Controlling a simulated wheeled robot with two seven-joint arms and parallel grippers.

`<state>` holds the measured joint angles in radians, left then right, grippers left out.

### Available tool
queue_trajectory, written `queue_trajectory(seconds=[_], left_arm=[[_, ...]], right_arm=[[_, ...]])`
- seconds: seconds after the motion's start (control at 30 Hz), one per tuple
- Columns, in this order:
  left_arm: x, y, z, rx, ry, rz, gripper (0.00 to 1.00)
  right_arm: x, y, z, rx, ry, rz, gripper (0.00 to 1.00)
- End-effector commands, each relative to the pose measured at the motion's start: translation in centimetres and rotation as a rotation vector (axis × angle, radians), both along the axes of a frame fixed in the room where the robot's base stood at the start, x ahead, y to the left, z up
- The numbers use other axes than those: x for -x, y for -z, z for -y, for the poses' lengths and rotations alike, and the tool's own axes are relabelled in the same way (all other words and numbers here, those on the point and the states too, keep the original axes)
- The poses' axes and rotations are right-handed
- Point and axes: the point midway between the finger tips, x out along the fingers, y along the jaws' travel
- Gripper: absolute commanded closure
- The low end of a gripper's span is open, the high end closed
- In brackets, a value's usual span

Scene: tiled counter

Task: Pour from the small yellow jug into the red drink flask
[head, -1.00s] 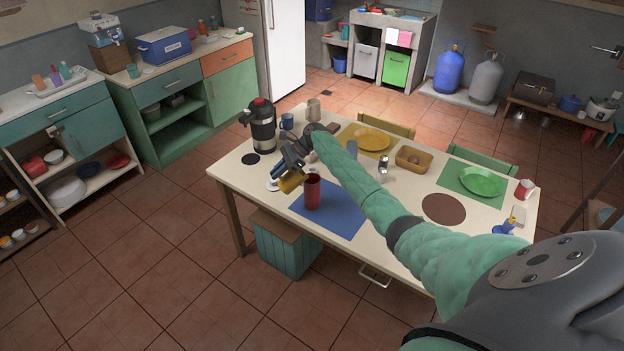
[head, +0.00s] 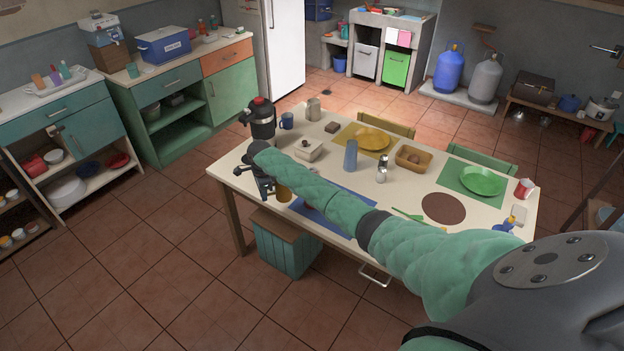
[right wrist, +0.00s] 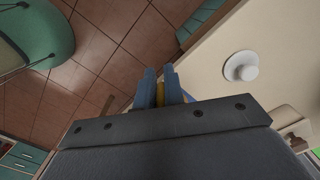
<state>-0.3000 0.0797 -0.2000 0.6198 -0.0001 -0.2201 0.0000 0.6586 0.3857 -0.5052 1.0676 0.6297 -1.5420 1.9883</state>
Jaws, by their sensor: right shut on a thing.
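The small yellow jug (head: 283,193) is at the left front part of the table in the head view, left of the blue mat, and looks roughly upright. My right gripper (head: 271,188) is shut on it. In the right wrist view a strip of the yellow jug (right wrist: 160,95) shows between the blue fingers (right wrist: 157,88). Whether the jug touches the table I cannot tell. My left gripper is not in view.
The blue mat (head: 352,232) is partly covered by my arm. Behind it stand a lidded white dish (head: 308,151), a blue-grey tumbler (head: 350,156) and a shaker (head: 382,170). A black coffee flask (head: 262,120) stands at the back left. A white round piece (right wrist: 241,66) shows in the wrist view.

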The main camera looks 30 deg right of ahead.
Motion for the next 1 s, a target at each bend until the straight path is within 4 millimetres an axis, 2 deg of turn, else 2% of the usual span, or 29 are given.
queue_trajectory(seconds=[0.23, 0.27, 0.53, 1.0], left_arm=[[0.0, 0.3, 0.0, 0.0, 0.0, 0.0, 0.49], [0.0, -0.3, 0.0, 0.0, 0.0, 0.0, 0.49], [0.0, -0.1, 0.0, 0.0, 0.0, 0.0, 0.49], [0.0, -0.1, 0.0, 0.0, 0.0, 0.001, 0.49]], right_arm=[[-0.2, 1.5, -1.1, 0.055, -0.003, -0.012, 1.0], [-0.2, 1.1, -1.1, 0.053, -0.001, -0.012, 1.0], [-0.2, 1.2, -0.9, 0.052, -0.001, -0.011, 1.0], [-0.2, -2.2, -1.0, 0.051, -0.002, -0.011, 1.0]])
